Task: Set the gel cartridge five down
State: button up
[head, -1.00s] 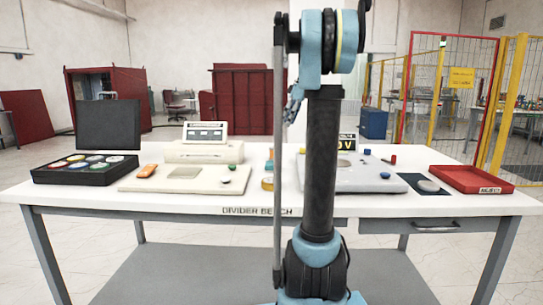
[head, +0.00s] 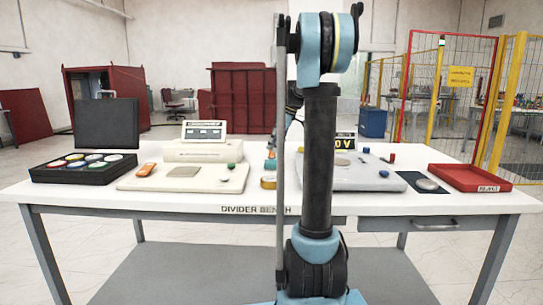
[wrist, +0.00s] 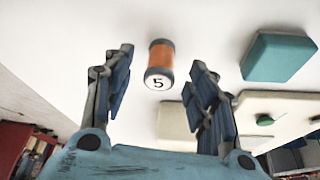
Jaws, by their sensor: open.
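The gel cartridge five (wrist: 161,57) is a small orange cylinder with dark grey ends and a white face marked 5. In the wrist view it is on the white bench top and appears to stand upright, its numbered end toward the camera. My gripper (wrist: 160,72) is open, with one finger on either side of the cartridge in the picture. Gaps show on both sides, and neither finger touches it. In the head view my own arm hides the gripper, and I cannot pick out the cartridge there for certain.
A teal block (wrist: 278,56) lies close to the cartridge. A beige panel (wrist: 281,105) with a green button is near my right-hand finger. On the bench (head: 150,202), a black tray of round pieces (head: 58,174) is at left and a red tray (head: 468,180) at right.

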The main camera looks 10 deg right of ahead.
jog(key=shift+x, duration=1.6)
jog(key=shift+w, duration=0.1)
jog(key=c, duration=1.2)
jog(key=shift+r, duration=0.15)
grip_shut()
notch_tip(320, 180, up, 10)
jog(key=shift+f, duration=0.1)
